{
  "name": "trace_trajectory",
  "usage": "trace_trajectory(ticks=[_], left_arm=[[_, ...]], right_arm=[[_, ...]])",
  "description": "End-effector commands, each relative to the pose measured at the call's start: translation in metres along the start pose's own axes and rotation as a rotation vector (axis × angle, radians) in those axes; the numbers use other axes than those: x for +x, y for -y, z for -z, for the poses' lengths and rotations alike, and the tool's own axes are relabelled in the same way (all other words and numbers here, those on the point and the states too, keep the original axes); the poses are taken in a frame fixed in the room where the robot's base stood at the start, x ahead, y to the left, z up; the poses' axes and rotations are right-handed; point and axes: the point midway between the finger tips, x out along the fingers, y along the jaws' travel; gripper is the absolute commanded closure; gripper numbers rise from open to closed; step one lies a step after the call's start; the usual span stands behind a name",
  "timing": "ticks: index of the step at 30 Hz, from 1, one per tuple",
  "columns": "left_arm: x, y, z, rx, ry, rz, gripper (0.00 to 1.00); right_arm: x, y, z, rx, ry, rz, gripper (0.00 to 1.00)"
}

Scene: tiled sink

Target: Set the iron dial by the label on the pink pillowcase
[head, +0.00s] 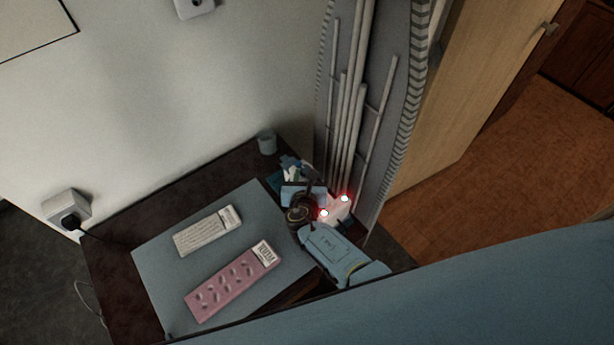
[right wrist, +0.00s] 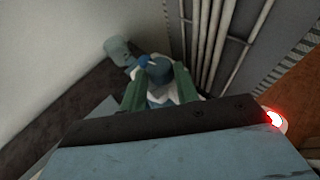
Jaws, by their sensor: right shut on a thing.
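The pink pillowcase (head: 233,285) lies folded on the grey-blue mat (head: 150,262). A white label (head: 264,253) with dark print sits at its upper right end; I cannot read the print surely. The blue and white iron (head: 291,165) stands at the table's far right corner, partly hidden by my right gripper (head: 306,190). The dial's marks cannot be made out. My left gripper is not in view.
A cream folded cloth (head: 205,233) with its own label lies behind the pillowcase. A small grey-blue cup (head: 267,143) stands by the wall. A plug and cord (head: 71,220) are at left.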

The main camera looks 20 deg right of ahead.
Motion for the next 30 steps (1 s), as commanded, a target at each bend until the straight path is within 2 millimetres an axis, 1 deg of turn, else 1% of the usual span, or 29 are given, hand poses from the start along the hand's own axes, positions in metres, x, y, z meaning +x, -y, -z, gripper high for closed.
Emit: trace_trajectory(ticks=[7,19,20,24,25,30], left_arm=[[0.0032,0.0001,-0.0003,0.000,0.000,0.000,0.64],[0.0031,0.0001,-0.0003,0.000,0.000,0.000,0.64],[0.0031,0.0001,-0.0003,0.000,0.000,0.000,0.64],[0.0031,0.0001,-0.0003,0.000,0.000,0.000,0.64],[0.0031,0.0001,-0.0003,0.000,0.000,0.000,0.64],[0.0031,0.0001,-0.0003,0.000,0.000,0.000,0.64]], right_arm=[[-0.0003,-0.0012,0.0016,0.018,-0.002,0.043,0.92],[-0.0002,-0.0010,0.0011,0.020,-0.002,0.047,0.92],[-0.0002,-0.0010,0.0010,0.020,-0.002,0.047,0.67],[-0.0001,-0.0010,0.0007,0.020,-0.001,0.046,0.48],[-0.0001,-0.0010,0.0006,0.020,-0.001,0.046,0.47],[0.0000,-0.0011,0.0001,0.020,0.000,0.046,0.47]])
